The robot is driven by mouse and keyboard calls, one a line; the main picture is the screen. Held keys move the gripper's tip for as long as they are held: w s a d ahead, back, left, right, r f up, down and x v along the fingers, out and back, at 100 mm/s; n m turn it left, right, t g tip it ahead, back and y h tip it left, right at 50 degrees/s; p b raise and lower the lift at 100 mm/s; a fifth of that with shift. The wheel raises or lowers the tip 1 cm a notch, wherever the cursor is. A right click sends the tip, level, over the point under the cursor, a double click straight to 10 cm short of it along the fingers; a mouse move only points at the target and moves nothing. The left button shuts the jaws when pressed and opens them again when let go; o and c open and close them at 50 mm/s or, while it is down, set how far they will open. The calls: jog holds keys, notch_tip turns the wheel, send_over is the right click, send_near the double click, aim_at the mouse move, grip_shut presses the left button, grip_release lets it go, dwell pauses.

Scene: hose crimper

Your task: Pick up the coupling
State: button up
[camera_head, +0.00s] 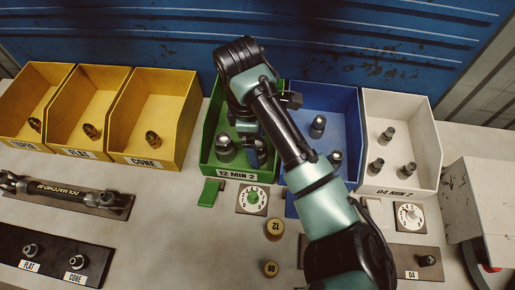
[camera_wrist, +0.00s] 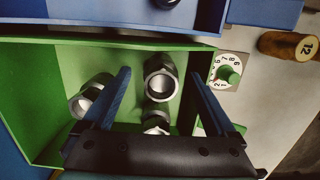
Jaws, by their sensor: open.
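Several dark couplings with bright metal bores lie in the green bin (camera_head: 207,158), labelled "12 MIN 2". In the head view one coupling (camera_head: 225,148) stands at the left of the bin, and my arm hides part of the bin. In the wrist view one coupling (camera_wrist: 160,76) is between my fingers, another (camera_wrist: 155,123) is just below it near the palm, and a third (camera_wrist: 88,99) is beside the left finger. My gripper (camera_wrist: 160,74) is open, with its blue fingers over the bin and apart from each other. Contact with a coupling cannot be told.
A blue bin (camera_head: 345,105) and a white bin (camera_head: 430,150) with fittings stand to the right. Yellow bins (camera_head: 185,125) stand to the left. The green bin walls are close around my gripper. A dial (camera_head: 252,198) and a "12" cylinder (camera_head: 274,230) are in front.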

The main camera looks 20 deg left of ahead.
aim_at(259, 151)
jog(key=f, duration=0.3)
jog(key=shift+d+f, duration=0.15)
jog(key=shift+d, duration=0.1)
jog(key=shift+c, duration=0.2)
grip_shut()
